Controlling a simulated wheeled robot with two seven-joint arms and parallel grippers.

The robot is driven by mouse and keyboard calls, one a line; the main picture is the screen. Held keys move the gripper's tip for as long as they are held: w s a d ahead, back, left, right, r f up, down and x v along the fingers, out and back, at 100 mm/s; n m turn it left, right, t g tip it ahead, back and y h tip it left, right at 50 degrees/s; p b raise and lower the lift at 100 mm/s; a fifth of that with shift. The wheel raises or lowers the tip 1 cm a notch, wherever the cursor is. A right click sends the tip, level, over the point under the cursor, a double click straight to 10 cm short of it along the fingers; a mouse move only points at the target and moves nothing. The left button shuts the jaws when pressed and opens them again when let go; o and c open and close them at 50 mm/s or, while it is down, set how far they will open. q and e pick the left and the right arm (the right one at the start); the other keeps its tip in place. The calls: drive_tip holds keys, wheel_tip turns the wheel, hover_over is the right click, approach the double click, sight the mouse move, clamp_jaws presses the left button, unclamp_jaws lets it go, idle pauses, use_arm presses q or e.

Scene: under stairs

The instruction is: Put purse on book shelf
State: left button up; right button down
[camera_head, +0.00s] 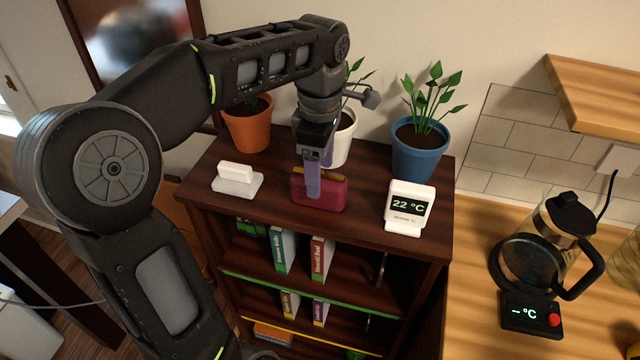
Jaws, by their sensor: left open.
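A dark red purse (330,193) with a yellowish top edge sits on the top of the dark wooden book shelf (285,232). My left gripper (312,182) points down at the purse and is open. One finger shows in front of the purse's left part; the other finger is hidden, so I cannot tell whether it touches the purse. My right gripper is not in view.
On the shelf top stand a white block-like object (237,182), a white thermometer (408,207), and orange (248,124), white (343,140) and blue (416,155) plant pots. Books (283,250) fill parts of the lower shelves. A counter with a kettle (548,240) is at right.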

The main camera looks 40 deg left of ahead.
use_arm(q)
wheel_tip(320, 180, up, 2)
drive_tip(key=shift+r+p, duration=0.15)
drive_tip(key=shift+p, duration=0.2)
idle(0.7)
